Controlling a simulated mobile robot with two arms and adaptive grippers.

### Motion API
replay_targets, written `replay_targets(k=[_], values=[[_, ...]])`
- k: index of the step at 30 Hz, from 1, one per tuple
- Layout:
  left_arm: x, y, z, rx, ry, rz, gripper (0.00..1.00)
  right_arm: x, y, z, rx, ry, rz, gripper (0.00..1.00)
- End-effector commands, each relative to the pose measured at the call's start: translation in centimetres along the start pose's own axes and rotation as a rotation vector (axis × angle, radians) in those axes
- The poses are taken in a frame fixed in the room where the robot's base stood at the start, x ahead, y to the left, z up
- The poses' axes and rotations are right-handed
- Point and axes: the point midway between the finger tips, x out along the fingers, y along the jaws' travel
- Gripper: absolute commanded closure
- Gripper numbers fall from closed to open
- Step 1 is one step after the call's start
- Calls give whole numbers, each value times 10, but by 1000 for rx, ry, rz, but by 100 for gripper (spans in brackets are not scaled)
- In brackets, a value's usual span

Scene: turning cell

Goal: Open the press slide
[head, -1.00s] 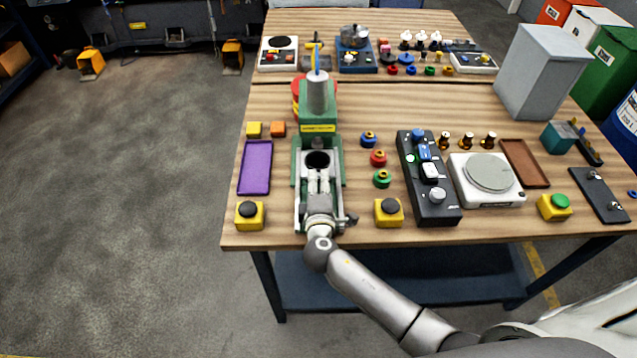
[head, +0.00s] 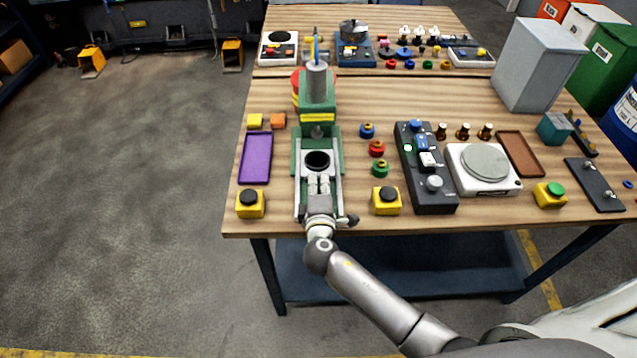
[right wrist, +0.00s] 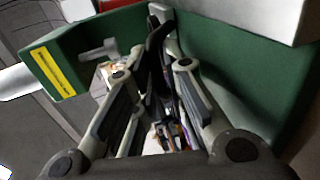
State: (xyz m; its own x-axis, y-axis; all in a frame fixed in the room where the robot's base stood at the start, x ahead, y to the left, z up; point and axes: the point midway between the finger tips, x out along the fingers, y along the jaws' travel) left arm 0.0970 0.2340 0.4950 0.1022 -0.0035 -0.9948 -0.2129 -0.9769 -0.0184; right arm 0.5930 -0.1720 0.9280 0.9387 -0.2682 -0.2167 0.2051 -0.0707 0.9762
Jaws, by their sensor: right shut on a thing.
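The green press (head: 318,112) stands near the left of the table in the head view, with a grey cylinder on top. Its light grey slide (head: 335,180), with a dark round hole (head: 317,160), sticks out in front of the press head toward me. My right gripper (head: 319,188) is at the front part of the slide and is shut on it; the exact grip is hard to see. In the right wrist view, the fingers (right wrist: 155,80) reach between green press walls, around a dark narrow part. My left gripper is not in view.
A purple tray (head: 255,158) and a yellow button box (head: 250,205) lie left of the slide. Another button box (head: 386,200), colored knobs and a black control panel (head: 427,170) stand on the right. The table's front edge is close below my gripper.

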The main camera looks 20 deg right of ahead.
Motion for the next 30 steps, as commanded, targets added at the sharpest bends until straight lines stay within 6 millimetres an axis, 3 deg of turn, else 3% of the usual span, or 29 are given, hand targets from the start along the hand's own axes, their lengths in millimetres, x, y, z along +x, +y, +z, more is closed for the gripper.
replay_targets(k=[9,18,26,27,30], values=[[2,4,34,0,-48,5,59,-49,-11,-3,2,6,1,100],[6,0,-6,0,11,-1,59,-76,-16,-2,3,6,0,100],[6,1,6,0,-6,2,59,-76,-14,-2,3,6,3,100],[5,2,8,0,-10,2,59,-76,-14,-2,3,6,3,84],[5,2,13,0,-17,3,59,-76,-15,-2,2,6,3,71]])
